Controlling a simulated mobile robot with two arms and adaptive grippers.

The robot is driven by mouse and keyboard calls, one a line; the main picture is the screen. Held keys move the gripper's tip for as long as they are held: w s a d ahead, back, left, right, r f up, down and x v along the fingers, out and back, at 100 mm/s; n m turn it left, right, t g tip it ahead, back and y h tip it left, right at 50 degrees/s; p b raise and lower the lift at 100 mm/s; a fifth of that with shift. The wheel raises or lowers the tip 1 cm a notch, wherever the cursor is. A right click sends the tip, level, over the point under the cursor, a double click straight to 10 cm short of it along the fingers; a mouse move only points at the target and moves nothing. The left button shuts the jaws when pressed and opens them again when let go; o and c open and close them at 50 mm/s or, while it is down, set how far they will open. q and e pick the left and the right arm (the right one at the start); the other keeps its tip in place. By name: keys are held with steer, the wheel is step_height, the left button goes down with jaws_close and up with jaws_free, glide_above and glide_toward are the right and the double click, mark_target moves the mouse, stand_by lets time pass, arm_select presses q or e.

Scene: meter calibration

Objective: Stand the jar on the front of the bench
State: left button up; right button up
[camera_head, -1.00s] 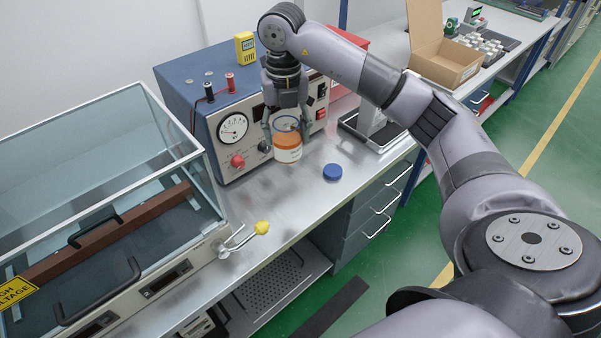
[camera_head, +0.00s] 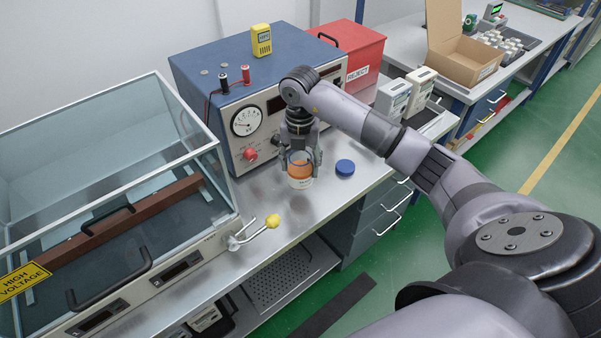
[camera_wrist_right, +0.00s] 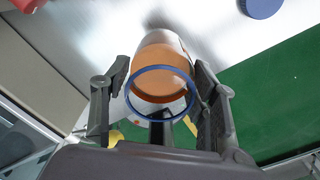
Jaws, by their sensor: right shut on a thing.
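The jar (camera_head: 300,174) is a small clear jar with orange contents, a white label and a blue rim. My right gripper (camera_head: 299,158) is shut on it from above, one finger on each side. The jar looks upright, low over the bench's front (camera_head: 260,205), left of the blue lid (camera_head: 345,167). I cannot tell whether its base touches the metal top. In the right wrist view the jar (camera_wrist_right: 165,52) sits between the two fingers (camera_wrist_right: 160,92). My left gripper is not in view.
The blue test set (camera_head: 215,100) with a dial stands behind the jar. A glass enclosure (camera_head: 100,170) is on the left, with a yellow-knobbed lever (camera_head: 272,221) at its corner. A red reject box (camera_head: 350,58) and meters (camera_head: 392,98) stand behind right.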

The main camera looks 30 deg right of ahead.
mark_target(300, 176)
step_height(300, 176, down, 4)
steer(key=shift+r+p, duration=0.1)
steer(key=shift+p, duration=0.25)
steer(key=shift+f, duration=0.35)
steer(key=o, duration=0.9)
steer(key=shift+f, duration=0.15)
steer(key=o, duration=0.5)
